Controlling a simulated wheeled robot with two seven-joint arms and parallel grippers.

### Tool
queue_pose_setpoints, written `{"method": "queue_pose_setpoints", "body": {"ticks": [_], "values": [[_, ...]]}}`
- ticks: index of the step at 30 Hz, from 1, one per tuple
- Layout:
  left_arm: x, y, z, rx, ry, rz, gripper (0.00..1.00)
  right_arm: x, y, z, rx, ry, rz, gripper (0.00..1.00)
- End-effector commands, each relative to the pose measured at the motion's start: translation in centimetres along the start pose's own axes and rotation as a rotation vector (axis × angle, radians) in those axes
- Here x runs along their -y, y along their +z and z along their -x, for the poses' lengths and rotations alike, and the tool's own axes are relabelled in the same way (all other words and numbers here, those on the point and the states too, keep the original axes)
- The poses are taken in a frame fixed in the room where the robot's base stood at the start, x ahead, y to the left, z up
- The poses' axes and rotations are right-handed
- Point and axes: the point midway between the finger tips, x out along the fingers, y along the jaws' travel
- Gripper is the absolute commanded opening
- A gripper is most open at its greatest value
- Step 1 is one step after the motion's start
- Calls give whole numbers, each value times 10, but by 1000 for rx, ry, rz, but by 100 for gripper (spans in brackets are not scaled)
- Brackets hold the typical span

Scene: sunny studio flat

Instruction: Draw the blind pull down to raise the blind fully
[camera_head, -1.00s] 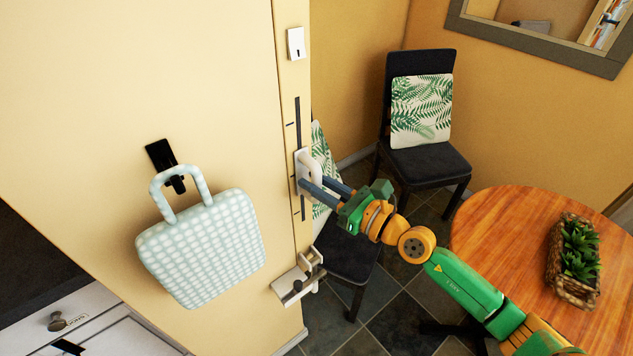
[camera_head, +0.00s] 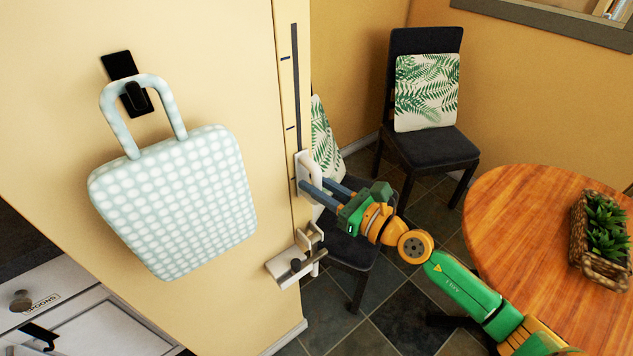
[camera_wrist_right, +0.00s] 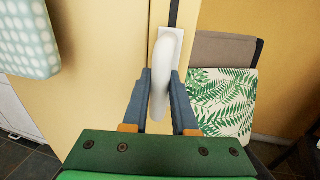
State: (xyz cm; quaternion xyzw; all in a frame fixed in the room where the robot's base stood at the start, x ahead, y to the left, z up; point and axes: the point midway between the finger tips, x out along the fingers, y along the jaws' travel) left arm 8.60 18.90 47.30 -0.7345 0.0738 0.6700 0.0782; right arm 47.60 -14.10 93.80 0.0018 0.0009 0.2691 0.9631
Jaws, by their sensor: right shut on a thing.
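The blind pull (camera_head: 304,178) is a white handle on a plate, set on a dark vertical slot in the narrow wall edge. It sits at the low end of the visible slot. My right gripper (camera_head: 322,188) reaches it from the right and is shut on its handle. In the right wrist view the rounded white handle (camera_wrist_right: 160,78) stands between the two blue-grey fingers of my right gripper (camera_wrist_right: 160,92). The blind itself is not in view. My left gripper is not in view.
A white bracket (camera_head: 292,268) juts from the wall edge just below the pull. A dotted bag (camera_head: 180,205) hangs from a black hook at left. Dark chairs (camera_head: 428,148) with leaf-print cushions and a round wooden table (camera_head: 520,240) with a planter (camera_head: 600,235) stand at right.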

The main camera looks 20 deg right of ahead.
Motion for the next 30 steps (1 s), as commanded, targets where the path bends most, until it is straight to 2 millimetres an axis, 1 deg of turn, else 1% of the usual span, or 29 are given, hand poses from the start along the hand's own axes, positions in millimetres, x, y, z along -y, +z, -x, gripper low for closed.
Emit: {"method": "queue_pose_setpoints", "body": {"ticks": [1, 11, 12, 14, 15, 23, 25, 28, 30], "values": [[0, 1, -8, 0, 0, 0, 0, 0, -9, 0, -3, 1, 0, 0], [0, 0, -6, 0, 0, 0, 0, -1, -10, 0, -10, 4, -1, 0], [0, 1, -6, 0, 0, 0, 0, -1, -10, 0, -11, 4, -2, 29], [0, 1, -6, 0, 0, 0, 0, -1, -10, 0, -10, 4, -2, 45], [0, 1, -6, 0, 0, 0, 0, -1, -10, 0, -9, 4, -1, 56], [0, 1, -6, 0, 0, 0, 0, 0, -7, 0, -3, 1, 0, 56], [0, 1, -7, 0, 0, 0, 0, 0, -8, 3, -3, 0, 0, 56], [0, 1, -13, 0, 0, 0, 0, 1, -11, 16, -6, 0, 2, 56], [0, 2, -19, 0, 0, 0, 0, 0, -13, 28, -8, 2, 2, 56]]}}
